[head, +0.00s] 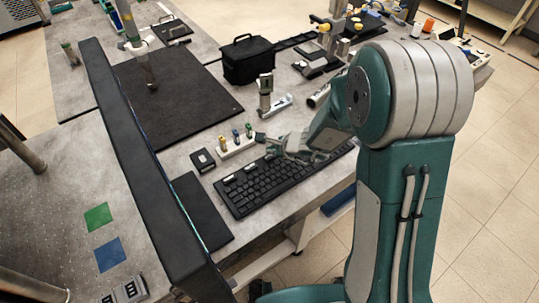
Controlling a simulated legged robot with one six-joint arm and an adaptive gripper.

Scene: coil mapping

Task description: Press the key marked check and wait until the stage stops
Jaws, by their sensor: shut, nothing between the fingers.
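A black keyboard (268,186) lies on the grey table near its front edge. White labels sit along its far edge; their words are too small to read, so I cannot tell which key is marked check. My gripper (262,139) is shut and empty. In the picture its tip overlaps the area just behind the keyboard, near a small block with coloured pegs. I cannot tell its height or whether it touches anything. My wrist hides the keyboard's far right part. I cannot tell for certain which device is the stage.
A white block with coloured pegs (236,147) and a small black box (203,160) stand behind the keyboard. A black bag (248,60) stands farther back beside a dark mat (165,95). A long black screen edge (135,150) rises on the left.

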